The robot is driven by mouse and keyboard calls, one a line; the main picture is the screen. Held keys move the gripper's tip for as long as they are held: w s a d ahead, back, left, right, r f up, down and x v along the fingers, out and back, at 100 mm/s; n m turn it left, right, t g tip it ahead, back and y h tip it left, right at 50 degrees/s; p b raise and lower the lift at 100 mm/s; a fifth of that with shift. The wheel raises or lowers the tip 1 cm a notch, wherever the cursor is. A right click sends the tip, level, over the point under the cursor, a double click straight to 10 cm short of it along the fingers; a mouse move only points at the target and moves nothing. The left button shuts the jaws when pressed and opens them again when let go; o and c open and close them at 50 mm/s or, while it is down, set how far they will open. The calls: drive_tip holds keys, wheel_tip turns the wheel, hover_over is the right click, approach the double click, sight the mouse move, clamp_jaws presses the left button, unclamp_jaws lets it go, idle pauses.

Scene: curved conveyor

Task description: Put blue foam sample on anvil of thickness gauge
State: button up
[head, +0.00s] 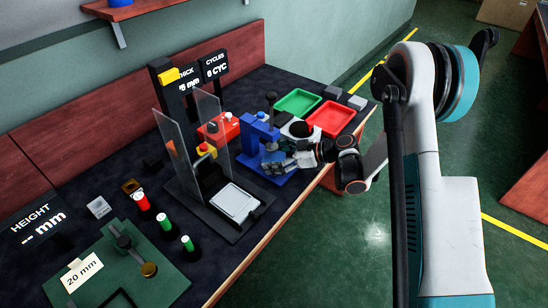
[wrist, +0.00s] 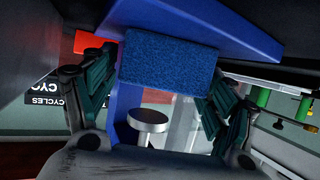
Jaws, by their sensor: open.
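The blue foam sample (wrist: 168,62) is a textured block in the upper middle of the wrist view, which looks upside down. It lies against the blue base (wrist: 235,25) of the thickness gauge; the anvil under it is hidden. A round silver disc (wrist: 148,118), apparently the gauge's foot, is apart from the foam. My gripper (wrist: 158,82) is open, one finger on each side of the foam. In the head view, my gripper (head: 281,166) is low in front of the blue thickness gauge (head: 252,133), and I cannot make out the foam there.
A green tray (head: 298,102) and a red tray (head: 332,118) stand beyond the gauge. A rig with clear panels (head: 217,125) and a white plate (head: 237,203) stands left of my gripper. Nearer are a red and several green-topped cylinders and a green height gauge base (head: 160,285).

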drive_tip(key=p+v, duration=0.4)
drive_tip(key=v, duration=0.8)
drive_tip(key=s+d+r+m+t+h, duration=0.1)
drive_tip(key=s+r+m+h, duration=0.25)
drive_tip(key=r, duration=0.45)
drive_tip(key=s+r+m+h, duration=0.3)
drive_tip(key=s+r+m, duration=0.15)
drive_tip(key=r, duration=0.45)
drive_tip(key=s+d+r+m+t+h, duration=0.1)
drive_tip(key=s+d+r+m+h, duration=0.1)
drive_tip(key=s, duration=0.4)
drive_tip(key=s+d+r+m+h, duration=0.1)
drive_tip(key=s+d+m+h, duration=0.1)
drive_tip(key=s, duration=0.5)
drive_tip(key=s+d+r+m+t+h, duration=0.1)
drive_tip(key=s+d+r+m+h, duration=0.1)
drive_tip(key=s, duration=0.5)
drive_tip(key=shift+d+r+m+t+h, duration=0.35)
drive_tip(key=shift+d+m, duration=0.15)
drive_tip(key=shift+d, duration=0.3)
